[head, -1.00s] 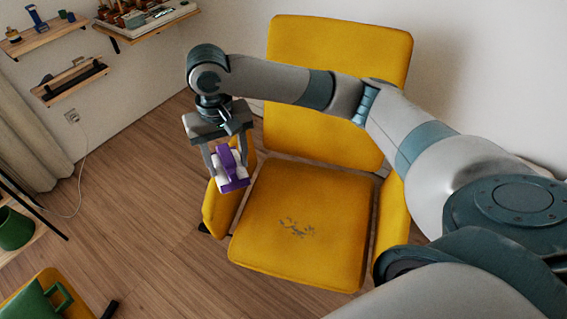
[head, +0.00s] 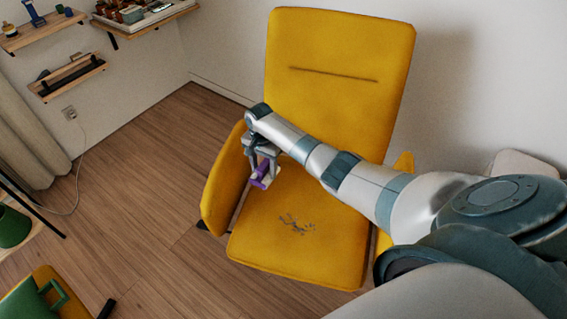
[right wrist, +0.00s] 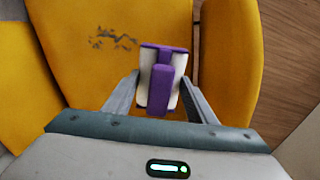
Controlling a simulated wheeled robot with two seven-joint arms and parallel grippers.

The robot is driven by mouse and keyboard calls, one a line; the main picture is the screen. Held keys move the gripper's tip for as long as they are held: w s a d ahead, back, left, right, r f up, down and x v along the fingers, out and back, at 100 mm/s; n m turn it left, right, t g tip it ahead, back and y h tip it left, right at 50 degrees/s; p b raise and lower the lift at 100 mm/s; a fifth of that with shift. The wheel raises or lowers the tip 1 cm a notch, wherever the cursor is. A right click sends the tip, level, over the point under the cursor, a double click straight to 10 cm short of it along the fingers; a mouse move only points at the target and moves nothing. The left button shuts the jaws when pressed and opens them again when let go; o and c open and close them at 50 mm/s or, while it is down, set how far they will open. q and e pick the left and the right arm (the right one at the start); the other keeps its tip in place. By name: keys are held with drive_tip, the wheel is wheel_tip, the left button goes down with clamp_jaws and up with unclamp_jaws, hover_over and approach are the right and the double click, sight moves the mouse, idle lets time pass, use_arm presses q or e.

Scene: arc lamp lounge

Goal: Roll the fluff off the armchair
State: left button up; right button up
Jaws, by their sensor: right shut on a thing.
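The yellow armchair (head: 290,258) stands in the middle of the head view. Dark grey fluff (head: 297,224) lies in a patch on its seat; the fluff also shows in the right wrist view (right wrist: 112,39). My right gripper (head: 262,172) is shut on the purple and white lint roller (head: 259,184). The roller is over the back left part of the seat, beside the left armrest, apart from the fluff. In the right wrist view the roller (right wrist: 161,77) sits between the fingers. I cannot tell whether it touches the seat. My left gripper is not in view.
The chair's left armrest (head: 223,182) and backrest (head: 340,55) rise close around my right gripper. Wall shelves (head: 72,78) are at the upper left. The wooden floor (head: 140,190) left of the chair is clear.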

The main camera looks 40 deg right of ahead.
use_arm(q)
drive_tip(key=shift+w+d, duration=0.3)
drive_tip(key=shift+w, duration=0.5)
use_arm(e)
drive_tip(key=s+d+f+m, duration=0.1)
drive_tip(key=s+d+f, duration=0.2)
drive_tip(key=s+f, duration=0.3)
wheel_tip(320, 180, down, 4)
drive_tip(key=shift+s+d+f, duration=0.25)
drive_tip(key=shift+s+d, duration=0.1)
use_arm(q)
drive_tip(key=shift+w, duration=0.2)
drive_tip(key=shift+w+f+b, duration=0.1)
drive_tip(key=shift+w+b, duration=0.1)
drive_tip(key=shift+b, duration=0.15)
use_arm(e)
drive_tip(key=shift+f, duration=0.1)
